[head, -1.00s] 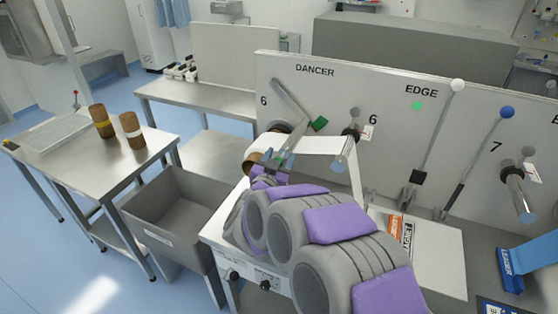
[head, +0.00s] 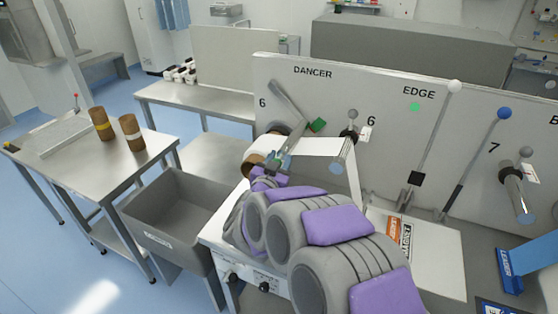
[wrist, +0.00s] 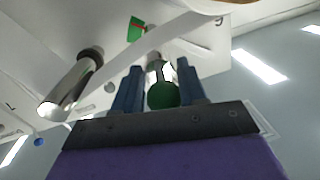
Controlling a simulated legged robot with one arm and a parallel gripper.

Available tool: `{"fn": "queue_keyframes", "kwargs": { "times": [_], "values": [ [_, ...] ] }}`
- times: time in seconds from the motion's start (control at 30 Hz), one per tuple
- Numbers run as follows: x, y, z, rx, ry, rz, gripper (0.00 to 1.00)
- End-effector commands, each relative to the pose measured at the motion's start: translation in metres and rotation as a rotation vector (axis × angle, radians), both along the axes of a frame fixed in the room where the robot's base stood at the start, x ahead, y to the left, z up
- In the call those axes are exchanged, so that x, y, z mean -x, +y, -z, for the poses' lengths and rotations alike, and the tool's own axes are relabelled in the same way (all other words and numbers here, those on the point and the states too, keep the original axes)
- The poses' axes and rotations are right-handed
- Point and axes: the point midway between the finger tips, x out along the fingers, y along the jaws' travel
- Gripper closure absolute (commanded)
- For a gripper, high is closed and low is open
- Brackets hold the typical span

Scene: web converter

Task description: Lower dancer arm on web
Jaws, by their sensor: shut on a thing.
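The dancer arm (head: 290,102) is a grey bar slanting down to the right on the white panel (head: 385,75), under the word DANCER. The white web (head: 315,146) runs from a brown-cored roll (head: 254,165) over a metal roller (head: 343,158). My gripper (head: 277,160) is at the web, left of that roller. In the wrist view its two blue fingers (wrist: 158,92) are shut on a round green knob (wrist: 163,96). What the knob joins is partly hidden.
Levers with a white knob (head: 455,86) and a blue knob (head: 504,113) stand at right. A grey bin (head: 172,215) is left of the machine. A steel table (head: 75,160) carries two brown rolls. My arm hides part of the machine's front.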

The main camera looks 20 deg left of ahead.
Motion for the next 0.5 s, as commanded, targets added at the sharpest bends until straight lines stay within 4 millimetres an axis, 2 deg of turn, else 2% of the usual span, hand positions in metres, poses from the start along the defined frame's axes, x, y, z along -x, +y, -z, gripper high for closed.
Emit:
{"fn": "queue_keyframes", "kwargs": {
  "times": [0.2, 0.5],
  "values": [
    [0.001, 0.004, -0.004, 0.006, -0.007, -0.011, 1.00],
    [0.002, -0.003, -0.016, 0.065, -0.002, -0.011, 1.00]
  ]
}}
